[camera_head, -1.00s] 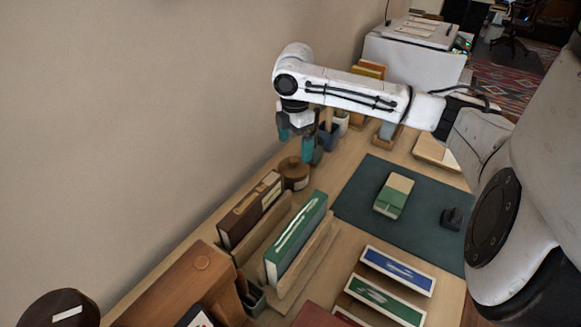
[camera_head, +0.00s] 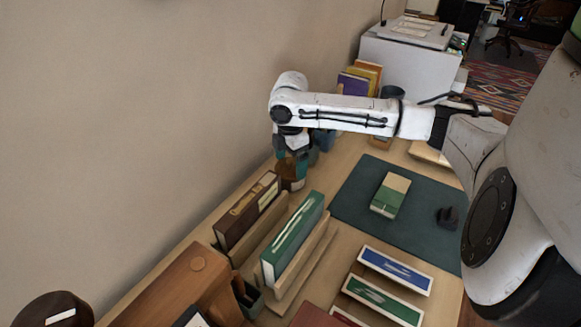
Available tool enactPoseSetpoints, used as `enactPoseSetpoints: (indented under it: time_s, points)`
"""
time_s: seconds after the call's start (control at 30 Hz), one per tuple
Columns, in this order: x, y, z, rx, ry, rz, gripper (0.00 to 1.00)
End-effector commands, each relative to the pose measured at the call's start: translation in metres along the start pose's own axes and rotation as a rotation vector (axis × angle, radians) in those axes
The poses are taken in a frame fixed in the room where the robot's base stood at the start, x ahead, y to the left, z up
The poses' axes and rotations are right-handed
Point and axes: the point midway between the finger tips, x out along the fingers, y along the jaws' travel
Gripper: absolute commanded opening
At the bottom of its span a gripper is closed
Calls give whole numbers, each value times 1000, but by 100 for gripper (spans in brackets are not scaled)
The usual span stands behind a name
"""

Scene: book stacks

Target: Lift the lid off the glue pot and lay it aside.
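The glue pot (camera_head: 291,184) is a small round brown pot on the wooden desk near the wall, behind the upright books. Its lid (camera_head: 292,169) is brown and mostly hidden by my gripper. My gripper (camera_head: 292,162) points down from the arm's end, right over the pot. Its teal fingers are at the lid's level, one on each side of the top. Whether they touch or grip the lid is too small to tell. The lid appears to be on the pot.
A brown book (camera_head: 247,211) and a green book (camera_head: 293,238) stand in wooden holders in front of the pot. A dark green mat (camera_head: 351,203) to the right bears a green-and-cream box (camera_head: 391,195) and a small dark object (camera_head: 447,217). Cups stand just behind the gripper.

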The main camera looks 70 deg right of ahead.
Motion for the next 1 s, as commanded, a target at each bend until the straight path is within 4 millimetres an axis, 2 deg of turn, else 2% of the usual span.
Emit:
enactPoseSetpoints:
  time_s: [0.03,0.2,0.57,0.77,1.0]
  points:
    - [0,0,0,0,0,0,80]
    - [0,0,0,0,0,0,64]
    - [-6,0,0,0,0,1,64]
    - [-31,1,0,-1,2,3,64]
    - [-84,-41,16,1,1,5,64]
